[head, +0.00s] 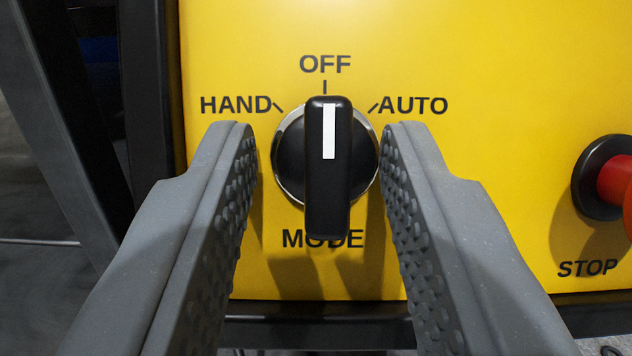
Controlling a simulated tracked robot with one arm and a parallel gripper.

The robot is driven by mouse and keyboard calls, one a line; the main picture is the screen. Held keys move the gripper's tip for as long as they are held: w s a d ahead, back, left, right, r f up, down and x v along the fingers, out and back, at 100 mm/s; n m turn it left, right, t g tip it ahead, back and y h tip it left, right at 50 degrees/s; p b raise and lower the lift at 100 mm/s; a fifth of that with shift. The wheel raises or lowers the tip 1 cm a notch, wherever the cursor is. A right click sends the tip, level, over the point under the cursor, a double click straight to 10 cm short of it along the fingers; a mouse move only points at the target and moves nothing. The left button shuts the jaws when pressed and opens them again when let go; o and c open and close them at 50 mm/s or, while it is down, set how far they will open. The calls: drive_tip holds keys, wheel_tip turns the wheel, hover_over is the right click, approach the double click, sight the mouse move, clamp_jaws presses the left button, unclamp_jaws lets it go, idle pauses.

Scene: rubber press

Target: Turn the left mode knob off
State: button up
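The mode knob (328,170) is black with a silver ring and a white pointer line. It sits on a yellow panel, above the label MODE. Its handle stands upright and the white line points up at OFF, between HAND on the left and AUTO on the right. My gripper (320,150) is open, with one grey, studded finger on each side of the knob. There is a visible gap between each finger and the knob's handle. The handle's lower end covers part of the MODE label.
A red STOP button (615,183) with a black collar stands out from the yellow panel (500,60) at the right. A dark frame (150,90) runs along the panel's left side, and a dark edge runs below it.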

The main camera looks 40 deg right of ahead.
drive_tip(key=v, duration=1.3)
drive_tip(key=shift+s+f, duration=0.2)
drive_tip(key=shift+s, duration=0.15)
drive_tip(key=shift+a+r, duration=0.1)
drive_tip(key=shift+a, duration=0.05)
